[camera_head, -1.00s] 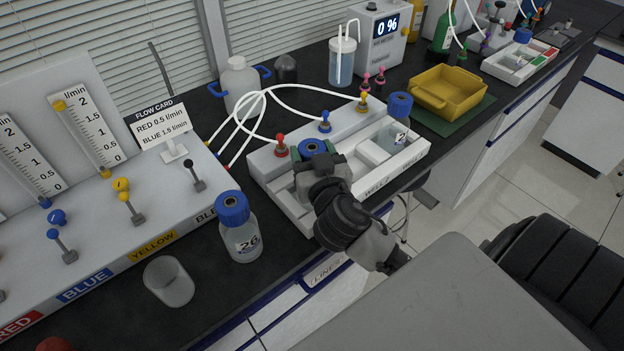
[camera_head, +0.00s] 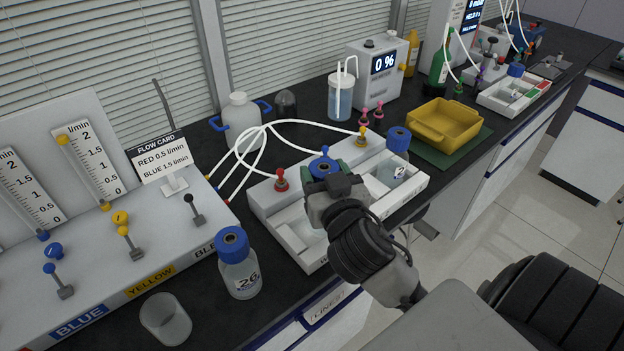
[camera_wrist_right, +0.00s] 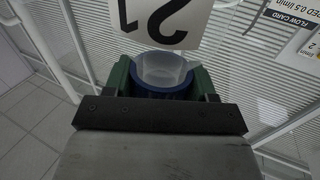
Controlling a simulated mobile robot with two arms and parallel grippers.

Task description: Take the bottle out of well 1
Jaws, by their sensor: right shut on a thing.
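The block with two wells has a bare well 1 floor on its left (camera_head: 297,232). The right wrist view shows the bottle's blue cap (camera_wrist_right: 163,93) between the green fingers and a label (camera_wrist_right: 168,22) reading upside down, seemingly 21. Another blue-capped bottle (camera_head: 392,172) stands in the right well. My left gripper is not in view.
A blue-capped bottle labelled 26 (camera_head: 239,272) and an empty beaker (camera_head: 166,320) stand left of the block. Red, blue and yellow valves with white tubes line its back edge. A yellow bin (camera_head: 446,122) sits to the right on a green mat.

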